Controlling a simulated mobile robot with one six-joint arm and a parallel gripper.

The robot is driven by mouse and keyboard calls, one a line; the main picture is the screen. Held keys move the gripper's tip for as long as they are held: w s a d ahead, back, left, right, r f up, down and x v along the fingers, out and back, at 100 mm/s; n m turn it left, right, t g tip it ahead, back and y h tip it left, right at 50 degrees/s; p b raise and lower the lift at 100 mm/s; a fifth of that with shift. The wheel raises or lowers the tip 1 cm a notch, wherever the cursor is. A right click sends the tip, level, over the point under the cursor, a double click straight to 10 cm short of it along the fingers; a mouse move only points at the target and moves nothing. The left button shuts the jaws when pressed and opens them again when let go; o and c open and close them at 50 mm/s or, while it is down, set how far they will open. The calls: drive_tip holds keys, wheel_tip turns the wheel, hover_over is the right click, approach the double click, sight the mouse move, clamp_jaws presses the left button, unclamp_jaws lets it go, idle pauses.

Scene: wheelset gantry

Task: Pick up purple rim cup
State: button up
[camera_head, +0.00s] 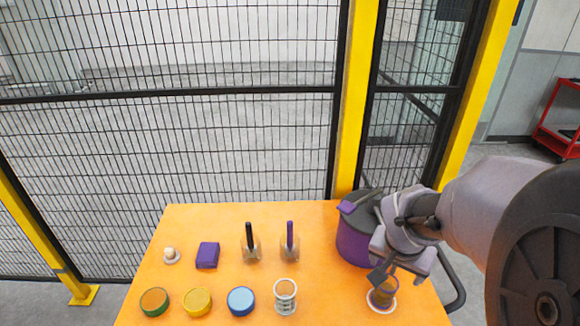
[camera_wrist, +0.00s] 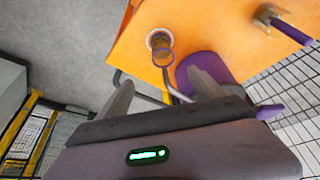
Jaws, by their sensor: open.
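The purple rim cup (camera_head: 384,297) stands on a white ring at the right front part of the orange table in the head view. In the wrist view the cup (camera_wrist: 163,56) is just beyond the tips of my open gripper (camera_wrist: 160,77), roughly in line with the gap between the fingers. Nothing is between the fingers.
A purple bin (camera_head: 353,246) stands close behind the cup. A clear glass (camera_head: 285,296) is left of it. Blue (camera_head: 241,300), yellow (camera_head: 198,302) and green (camera_head: 154,302) round containers line the front of the table. A black mesh fence (camera_head: 190,150) rises behind.

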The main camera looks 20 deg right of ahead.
drive_tip(key=b, duration=0.3)
approach(388, 281)
wheel_tip(388, 281, down, 5)
drive_tip(key=b, duration=0.3)
drive_tip(key=shift+d+r, duration=0.2)
drive_tip(key=shift+w+d+f, duration=0.1)
drive_tip(key=shift+d+f, duration=0.05)
drive_tip(key=shift+f, duration=0.15)
drive_tip(key=shift+r, duration=0.2)
drive_tip(key=shift+c, duration=0.3)
clamp_jaws()
